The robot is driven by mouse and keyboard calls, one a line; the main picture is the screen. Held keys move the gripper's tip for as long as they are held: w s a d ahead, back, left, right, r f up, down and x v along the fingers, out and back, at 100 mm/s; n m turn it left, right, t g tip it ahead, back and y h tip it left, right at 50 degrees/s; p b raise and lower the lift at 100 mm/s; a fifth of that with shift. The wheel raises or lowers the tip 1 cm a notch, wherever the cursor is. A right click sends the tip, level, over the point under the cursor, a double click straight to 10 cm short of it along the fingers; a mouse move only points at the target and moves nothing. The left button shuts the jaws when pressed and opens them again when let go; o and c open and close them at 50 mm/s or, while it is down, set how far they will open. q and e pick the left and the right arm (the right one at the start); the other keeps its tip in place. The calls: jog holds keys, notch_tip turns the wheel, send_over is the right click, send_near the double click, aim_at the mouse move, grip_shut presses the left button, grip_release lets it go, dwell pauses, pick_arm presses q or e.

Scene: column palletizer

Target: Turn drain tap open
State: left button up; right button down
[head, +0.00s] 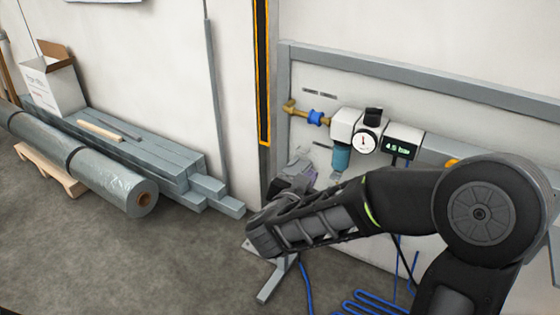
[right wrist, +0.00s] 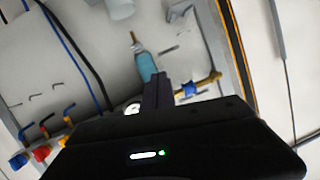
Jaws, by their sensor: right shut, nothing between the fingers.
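The filter bowl (head: 341,157) is teal and hangs under a white air unit (head: 347,122) on the wall rail. It also shows in the right wrist view (right wrist: 146,66). A small brass drain tap (right wrist: 134,40) sits at the bowl's end there; its handle position cannot be told. In the head view the tap is too small to make out. My right gripper (head: 303,160) is shut and empty, just left of the bowl. Its fingers (right wrist: 157,82) overlap the bowl's near end in the right wrist view; whether they touch it cannot be told. My left gripper is out of view.
A round gauge (head: 366,141) and a 4.5 bar display (head: 402,146) sit right of the bowl. A brass pipe with a blue collar (head: 316,117) is at left. Coloured valves (right wrist: 41,151) show in the wrist view. Blue hoses (head: 375,302) lie below.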

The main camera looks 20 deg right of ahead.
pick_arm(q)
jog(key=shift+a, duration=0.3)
pick_arm(e)
jog(key=shift+s+d+r+g+h, duration=0.2)
jog(key=shift+s+d+g+h, duration=0.6)
jog(key=shift+s+d, duration=0.25)
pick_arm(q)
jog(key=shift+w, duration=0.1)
pick_arm(e)
jog(key=shift+a, duration=0.1)
jog(key=b, duration=0.2)
send_over(335, 177)
jog(key=s+a, duration=0.2)
jog(key=s, duration=0.1)
jog(key=shift+a+f, duration=0.2)
jog(key=shift+f, duration=1.05)
jog(key=f, duration=0.3)
jog(key=shift+w+d+f+b, duration=0.1)
jog(key=shift+w+d+b, duration=0.15)
jog(key=shift+b, duration=0.15)
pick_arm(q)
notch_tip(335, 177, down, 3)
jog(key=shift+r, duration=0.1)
pick_arm(e)
jog(key=shift+f, duration=0.4)
